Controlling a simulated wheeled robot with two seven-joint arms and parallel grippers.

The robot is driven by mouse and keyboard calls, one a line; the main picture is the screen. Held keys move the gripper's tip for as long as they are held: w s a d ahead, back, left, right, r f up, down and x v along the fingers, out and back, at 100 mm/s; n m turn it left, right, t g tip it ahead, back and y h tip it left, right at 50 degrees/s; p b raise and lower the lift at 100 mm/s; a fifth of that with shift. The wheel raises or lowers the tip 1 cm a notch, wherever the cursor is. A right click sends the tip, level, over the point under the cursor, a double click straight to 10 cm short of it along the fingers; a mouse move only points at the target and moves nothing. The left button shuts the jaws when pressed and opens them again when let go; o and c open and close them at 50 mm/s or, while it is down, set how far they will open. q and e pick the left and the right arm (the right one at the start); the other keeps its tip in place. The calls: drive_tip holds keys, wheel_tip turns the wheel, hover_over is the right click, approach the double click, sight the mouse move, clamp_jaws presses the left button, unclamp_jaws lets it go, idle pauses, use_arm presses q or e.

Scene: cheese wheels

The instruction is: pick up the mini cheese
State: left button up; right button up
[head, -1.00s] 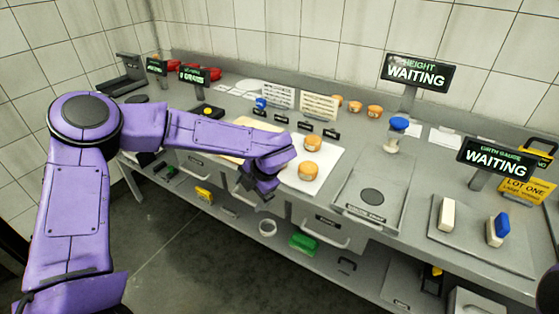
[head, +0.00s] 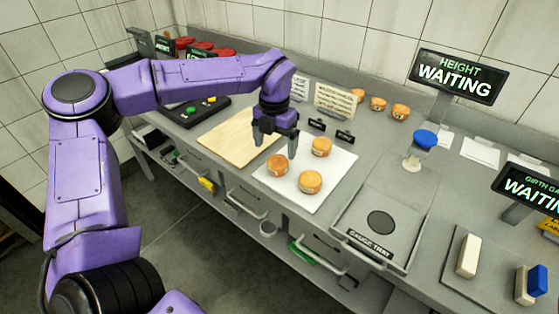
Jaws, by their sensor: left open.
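Three small orange mini cheeses sit on a white mat (head: 338,173) on the counter: a left one (head: 277,165), a front one (head: 310,182) and a back one (head: 321,147). Each has a pale label. My left gripper (head: 275,148) points down above the mat's left edge, fingers apart and empty. It is just behind the left cheese in the picture and left of the back one. I cannot tell its exact height. My right gripper is not in view.
A wooden board (head: 237,140) lies left of the mat. A gauge tray (head: 385,205) is to the right, with a blue-topped post (head: 424,140) and a height display (head: 457,77) behind it. More cheeses (head: 378,104) stand along the back. A button box (head: 195,111) is at left.

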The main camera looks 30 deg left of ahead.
sight(277, 161)
use_arm(q)
drive_tip(key=f, duration=0.2)
drive_tip(key=f+p, duration=0.1)
drive_tip(key=f, duration=0.3)
drive_tip(key=shift+w+d+f+p, duration=0.1)
drive_tip(key=shift+w+f+p, duration=0.1)
drive_tip(key=shift+w+p, duration=0.2)
drive_tip(key=shift+s+f, duration=0.1)
drive_tip(key=shift+f, duration=0.25)
drive_tip(key=c, duration=1.2)
